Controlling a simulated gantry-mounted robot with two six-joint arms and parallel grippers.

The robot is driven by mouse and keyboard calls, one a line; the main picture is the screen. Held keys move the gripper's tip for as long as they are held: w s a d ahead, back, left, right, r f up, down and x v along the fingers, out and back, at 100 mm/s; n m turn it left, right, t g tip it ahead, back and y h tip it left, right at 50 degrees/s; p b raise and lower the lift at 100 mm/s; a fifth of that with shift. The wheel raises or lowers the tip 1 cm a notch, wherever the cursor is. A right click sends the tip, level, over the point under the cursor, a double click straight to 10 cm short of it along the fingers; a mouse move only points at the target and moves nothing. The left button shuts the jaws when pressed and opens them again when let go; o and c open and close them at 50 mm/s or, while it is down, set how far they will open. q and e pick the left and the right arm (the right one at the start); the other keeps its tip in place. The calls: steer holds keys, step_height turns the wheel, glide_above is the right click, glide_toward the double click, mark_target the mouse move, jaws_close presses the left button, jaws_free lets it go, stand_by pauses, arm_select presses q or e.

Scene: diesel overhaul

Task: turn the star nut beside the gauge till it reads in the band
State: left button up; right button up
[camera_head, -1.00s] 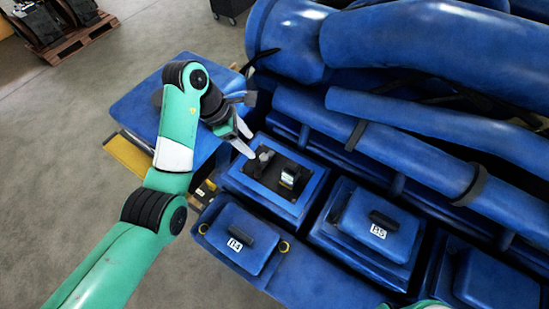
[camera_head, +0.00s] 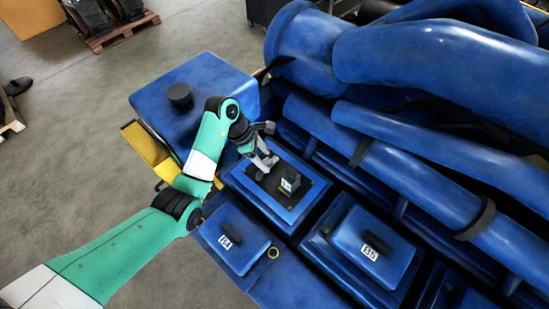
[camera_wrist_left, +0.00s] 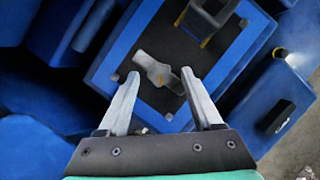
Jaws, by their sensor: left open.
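In the head view the nut (camera_head: 261,175) is partly covered by my left gripper (camera_head: 267,162). The gauge (camera_head: 289,182) is a small dark block with a pale face, right of the nut. It also shows at the top of the wrist view (camera_wrist_left: 208,18), where its reading cannot be seen. My left gripper (camera_wrist_left: 160,80) is open, its fingertips on either side of the nut in the picture. Contact cannot be made out. My right gripper is out of view.
Blue covers marked B4 (camera_head: 232,240) and B5 (camera_head: 370,246) lie in front of and right of the plate. Large blue pipes (camera_head: 430,70) rise behind. A blue box (camera_head: 195,90) with a black knob stands at the left. Open floor lies at far left.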

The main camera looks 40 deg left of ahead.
arm_select(q)
steer(key=shift+f, duration=0.1)
steer(key=shift+c, duration=0.2)
jaws_close()
steer(key=shift+m, duration=0.3)
steer(key=m, duration=0.1)
steer(key=m+g+b, duration=0.1)
steer(key=shift+w+a+m+h, duration=0.1)
steer(key=shift+w+m+h, duration=0.05)
steer(key=shift+m+h, duration=0.15)
steer(key=shift+w+m+g+b, duration=0.1)
steer(key=shift+m+g+b, duration=0.5)
steer(key=shift+m+b, duration=0.9)
steer(key=shift+h, duration=0.3)
steer(key=shift+o, duration=0.2)
jaws_free()
